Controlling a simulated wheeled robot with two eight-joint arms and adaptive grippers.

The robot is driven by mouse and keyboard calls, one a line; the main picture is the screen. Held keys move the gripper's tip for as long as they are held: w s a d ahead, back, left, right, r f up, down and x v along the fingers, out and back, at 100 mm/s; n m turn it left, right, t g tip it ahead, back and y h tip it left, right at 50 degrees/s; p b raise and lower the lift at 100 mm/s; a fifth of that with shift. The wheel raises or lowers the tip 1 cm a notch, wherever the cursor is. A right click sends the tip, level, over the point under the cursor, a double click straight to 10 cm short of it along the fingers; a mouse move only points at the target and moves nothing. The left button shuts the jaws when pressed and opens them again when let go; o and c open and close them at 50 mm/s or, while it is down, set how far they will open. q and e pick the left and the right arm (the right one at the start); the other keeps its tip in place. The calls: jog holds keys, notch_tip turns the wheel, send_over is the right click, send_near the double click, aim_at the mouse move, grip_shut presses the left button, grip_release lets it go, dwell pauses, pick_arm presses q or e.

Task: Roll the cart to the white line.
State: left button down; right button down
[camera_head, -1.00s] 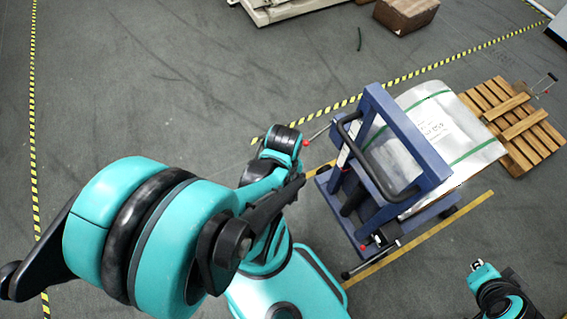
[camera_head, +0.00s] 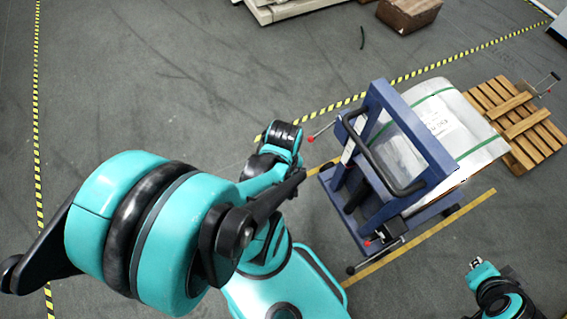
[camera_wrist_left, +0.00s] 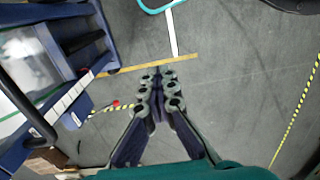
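The cart (camera_head: 431,208) is blue, with an upright frame and a black handle (camera_head: 383,165). It carries a large silver-white wrapped roll (camera_head: 452,122) with green straps. The cart's blue frame also fills the left of the left wrist view (camera_wrist_left: 75,102). A short white line (camera_wrist_left: 172,32) on the floor meets a yellow line there; I cannot make it out in the head view. My left gripper (camera_wrist_left: 158,77) has its fingertips together, empty, over floor beside the cart. My right gripper (camera_head: 508,272) is small at the lower right, apart from the cart; its fingers are unclear.
Yellow floor lines (camera_head: 420,237) run along the cart's sides. A wooden pallet (camera_head: 517,125) lies just beyond the roll. A brown box (camera_head: 408,13) and a pale machine base (camera_head: 285,8) stand at the back. Open grey floor lies left and behind, bounded by yellow-black tape (camera_head: 37,130).

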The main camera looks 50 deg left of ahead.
pick_arm(q)
jog(key=c, duration=1.8)
grip_release()
jog(key=shift+r, duration=6)
